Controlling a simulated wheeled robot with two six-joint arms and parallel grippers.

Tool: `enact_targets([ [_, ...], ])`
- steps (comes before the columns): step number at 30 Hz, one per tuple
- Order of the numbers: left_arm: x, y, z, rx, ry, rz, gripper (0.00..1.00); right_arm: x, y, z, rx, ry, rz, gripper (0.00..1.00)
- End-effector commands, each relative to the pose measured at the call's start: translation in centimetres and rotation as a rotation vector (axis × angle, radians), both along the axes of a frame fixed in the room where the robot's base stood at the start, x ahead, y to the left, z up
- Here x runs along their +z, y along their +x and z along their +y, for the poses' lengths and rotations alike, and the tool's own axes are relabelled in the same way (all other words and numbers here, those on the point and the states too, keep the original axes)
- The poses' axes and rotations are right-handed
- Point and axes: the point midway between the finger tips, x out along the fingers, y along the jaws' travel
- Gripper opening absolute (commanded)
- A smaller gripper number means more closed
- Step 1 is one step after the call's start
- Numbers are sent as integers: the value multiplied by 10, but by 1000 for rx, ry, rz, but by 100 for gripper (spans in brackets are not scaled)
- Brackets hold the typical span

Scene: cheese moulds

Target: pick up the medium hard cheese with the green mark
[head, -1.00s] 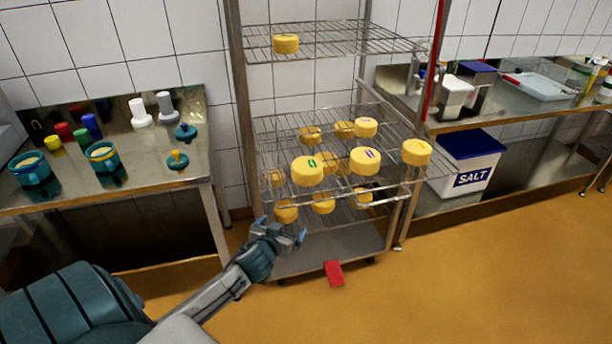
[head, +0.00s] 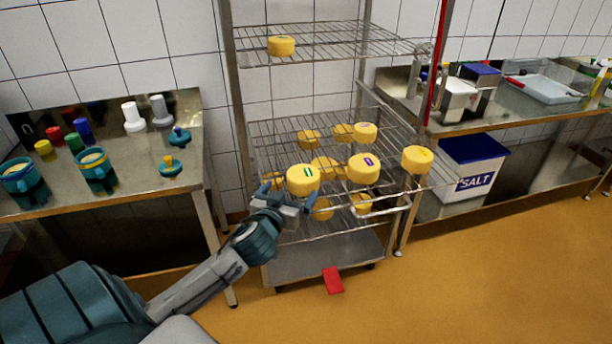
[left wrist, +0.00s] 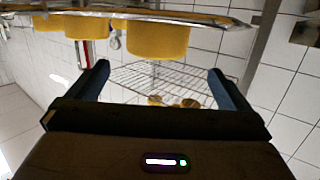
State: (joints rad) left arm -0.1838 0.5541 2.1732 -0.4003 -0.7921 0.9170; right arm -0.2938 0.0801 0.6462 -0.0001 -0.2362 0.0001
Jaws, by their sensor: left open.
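The yellow cheese with the green mark (head: 303,181) sits at the front left of the middle wire shelf (head: 262,141). My left gripper (head: 287,198) is open, just in front of and slightly below that cheese. Its fingers lie to either side of the cheese's lower front in the head view. In the left wrist view, a yellow cheese (left wrist: 158,39) shows beyond and between the open fingers (left wrist: 162,84), apart from them. Its mark is hidden there, but it appears to be the same cheese. My right gripper is not in view.
A purple-marked cheese (head: 363,168) stands close to the right, and another cheese (head: 417,159) at the shelf's right end. More cheeses stand behind and below. One cheese (head: 281,46) is on the top shelf.

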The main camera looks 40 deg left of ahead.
Motion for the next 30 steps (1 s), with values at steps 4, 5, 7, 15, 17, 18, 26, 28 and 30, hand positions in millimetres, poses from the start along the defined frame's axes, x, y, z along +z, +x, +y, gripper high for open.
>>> enact_targets([
  [4,-1,22,7,3,-3,-2,100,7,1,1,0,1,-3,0],
  [5,-1,26,8,3,-3,-1,100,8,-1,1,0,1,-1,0],
  [7,-3,36,11,1,-1,-2,100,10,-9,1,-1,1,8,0],
  [15,-9,56,17,1,-2,0,100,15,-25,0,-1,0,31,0],
  [17,-10,63,18,1,-3,0,100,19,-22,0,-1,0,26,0],
  [18,-11,69,19,1,-3,1,100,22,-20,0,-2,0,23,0],
  [26,-20,96,27,-1,-1,1,100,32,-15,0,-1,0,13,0],
  [28,-21,98,27,-1,0,1,100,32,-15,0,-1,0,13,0],
  [30,-22,99,27,-1,0,1,100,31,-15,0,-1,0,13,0],
])
